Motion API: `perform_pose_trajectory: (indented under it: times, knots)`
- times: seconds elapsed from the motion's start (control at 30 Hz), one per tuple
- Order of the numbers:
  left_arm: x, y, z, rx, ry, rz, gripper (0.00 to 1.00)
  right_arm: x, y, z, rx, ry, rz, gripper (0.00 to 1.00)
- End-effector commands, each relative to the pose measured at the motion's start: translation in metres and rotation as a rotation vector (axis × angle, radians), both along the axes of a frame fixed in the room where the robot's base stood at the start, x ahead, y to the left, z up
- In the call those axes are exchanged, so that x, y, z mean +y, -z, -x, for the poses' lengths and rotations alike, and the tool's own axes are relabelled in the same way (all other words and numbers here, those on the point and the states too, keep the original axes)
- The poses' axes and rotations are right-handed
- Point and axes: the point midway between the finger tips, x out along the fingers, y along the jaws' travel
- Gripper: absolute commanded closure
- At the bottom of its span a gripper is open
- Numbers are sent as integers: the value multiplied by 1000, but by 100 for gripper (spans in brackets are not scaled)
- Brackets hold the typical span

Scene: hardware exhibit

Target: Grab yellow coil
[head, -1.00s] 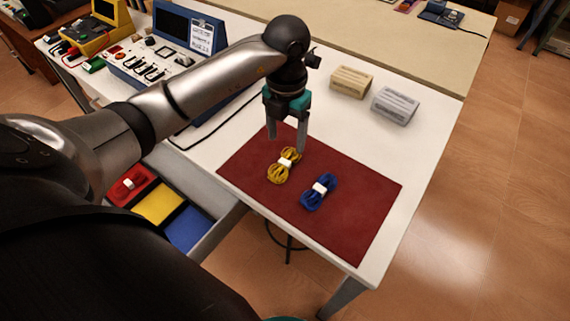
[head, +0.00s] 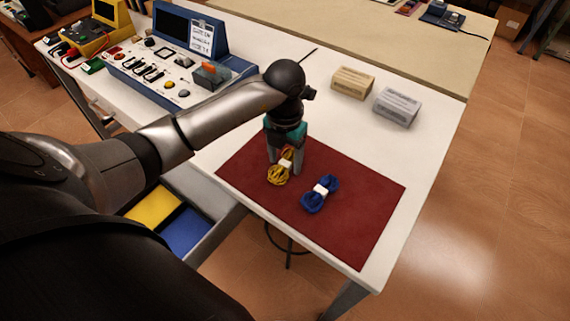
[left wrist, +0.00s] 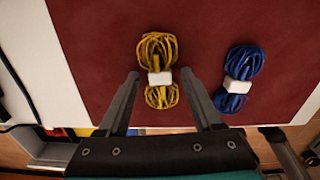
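The yellow coil (head: 279,173), bound with a white band, lies on the dark red mat (head: 347,232). My left gripper (head: 284,170) points down over it, with its fingers open on either side of the coil. In the left wrist view the yellow coil (left wrist: 158,58) lies ahead of and between the open fingertips (left wrist: 160,74); whether they touch it I cannot tell. In the head view the gripper hides part of the coil. A blue coil (head: 320,194) lies to its right on the mat. My right gripper is out of view.
Two boxes, one tan (head: 353,83) and one grey (head: 397,107), stand behind the mat. A blue instrument panel (head: 180,70) stands on the left of the white table. An open drawer with yellow (head: 153,207) and blue (head: 187,232) compartments is below the table's front edge.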

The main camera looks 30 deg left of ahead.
Motion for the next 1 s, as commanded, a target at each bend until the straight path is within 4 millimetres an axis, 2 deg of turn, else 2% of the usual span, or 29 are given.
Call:
perform_pose_trajectory:
  times: [0.07, 0.57, 1.0]
  knots:
    - [0, 0, 0, 0, 0, 0, 44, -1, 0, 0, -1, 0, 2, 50]
    - [0, -1, 0, 0, 0, -1, 100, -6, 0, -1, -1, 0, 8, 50]
    - [0, -2, 0, 0, 0, -1, 100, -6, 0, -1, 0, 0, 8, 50]
